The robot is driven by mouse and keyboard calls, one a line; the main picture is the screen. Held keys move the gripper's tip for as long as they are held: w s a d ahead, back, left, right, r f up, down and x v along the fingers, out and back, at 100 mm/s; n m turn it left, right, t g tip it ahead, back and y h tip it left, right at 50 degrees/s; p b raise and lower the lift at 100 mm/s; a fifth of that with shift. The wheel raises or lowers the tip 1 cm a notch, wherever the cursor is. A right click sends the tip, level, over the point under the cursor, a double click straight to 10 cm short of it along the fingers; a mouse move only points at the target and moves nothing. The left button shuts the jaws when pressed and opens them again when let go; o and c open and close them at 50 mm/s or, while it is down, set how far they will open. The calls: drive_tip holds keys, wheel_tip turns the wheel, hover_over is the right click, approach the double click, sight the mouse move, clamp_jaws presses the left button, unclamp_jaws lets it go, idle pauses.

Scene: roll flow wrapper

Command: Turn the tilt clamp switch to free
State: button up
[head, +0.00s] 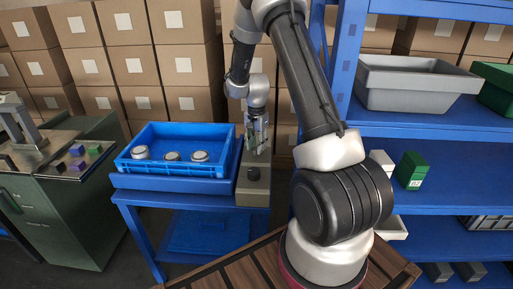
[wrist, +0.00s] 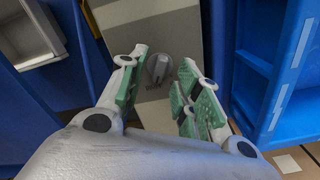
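The switch is a round grey knob with a raised grip bar (wrist: 159,68), set on a beige-grey box (wrist: 150,20). In the head view the knob (head: 253,174) looks dark on the same box (head: 254,194), beside the blue tray. Small marks below the knob are too small to read. My gripper (wrist: 158,82) is open, its green-padded fingers spread on the left and right of the knob in the wrist view, with nothing between the pads. In the head view my gripper (head: 257,140) hangs above the knob, apparently apart from it.
A blue tray (head: 150,172) with several round pale parts (head: 200,155) stands left of the box. A blue shelf rack (head: 440,130) with a grey bin (head: 415,85) stands at the right. Stacked cartons (head: 130,65) fill the back. A green cabinet (head: 75,215) stands at the left.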

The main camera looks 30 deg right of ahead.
drive_tip(key=shift+f, duration=0.75)
clamp_jaws()
